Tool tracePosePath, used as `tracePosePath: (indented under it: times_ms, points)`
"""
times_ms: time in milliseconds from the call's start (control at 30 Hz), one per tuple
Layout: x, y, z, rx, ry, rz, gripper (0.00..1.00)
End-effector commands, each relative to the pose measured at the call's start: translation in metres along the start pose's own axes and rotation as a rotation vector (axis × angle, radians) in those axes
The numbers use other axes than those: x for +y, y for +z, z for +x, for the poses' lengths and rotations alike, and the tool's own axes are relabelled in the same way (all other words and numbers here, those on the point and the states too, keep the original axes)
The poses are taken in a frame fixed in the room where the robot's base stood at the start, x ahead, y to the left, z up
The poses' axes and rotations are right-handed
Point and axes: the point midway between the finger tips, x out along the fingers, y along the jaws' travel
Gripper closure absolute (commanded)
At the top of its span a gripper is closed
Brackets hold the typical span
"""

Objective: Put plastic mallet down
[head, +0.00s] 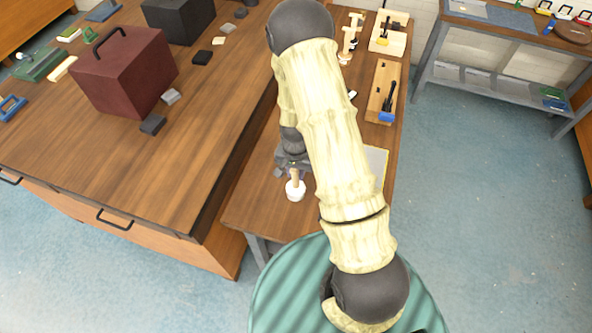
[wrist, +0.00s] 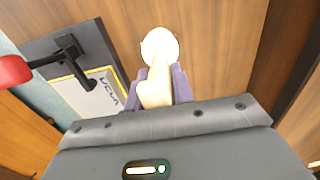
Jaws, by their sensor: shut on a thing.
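The plastic mallet (head: 295,191) has a white round head and a tan handle. In the head view it hangs head down at the near end of the narrow wooden bench (head: 248,205). My gripper (head: 292,163) is shut on its handle. In the wrist view the pale mallet (wrist: 158,48) sits between the two purple-grey fingers of my gripper (wrist: 160,85). I cannot tell whether its head touches the bench top.
A grey, yellow-edged board (wrist: 95,92) lies left in the wrist view, near a black, red-ended tool (wrist: 68,52). Wooden holders with tools (head: 384,92) stand farther along the bench. A larger table with a dark red box (head: 125,72) is at left.

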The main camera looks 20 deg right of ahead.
Motion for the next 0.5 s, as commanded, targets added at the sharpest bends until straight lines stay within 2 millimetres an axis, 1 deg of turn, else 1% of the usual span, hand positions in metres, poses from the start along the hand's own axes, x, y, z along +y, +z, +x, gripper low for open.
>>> tracePosePath:
  times_ms: [133, 267, 300, 367, 400, 500]
  points:
    - [0.0013, -0.0011, -0.0003, 0.000, 0.000, 0.004, 1.00]
    - [0.0014, -0.0010, 0.0035, 0.000, 0.000, 0.004, 1.00]
    - [0.0014, -0.0009, 0.0026, 0.000, 0.000, 0.004, 0.70]
    - [0.0014, -0.0008, 0.0024, 0.000, 0.000, 0.003, 0.58]
    - [0.0014, -0.0008, 0.0023, 0.000, 0.000, 0.003, 0.54]
    - [0.0014, -0.0008, 0.0023, -0.001, 0.000, 0.003, 0.54]
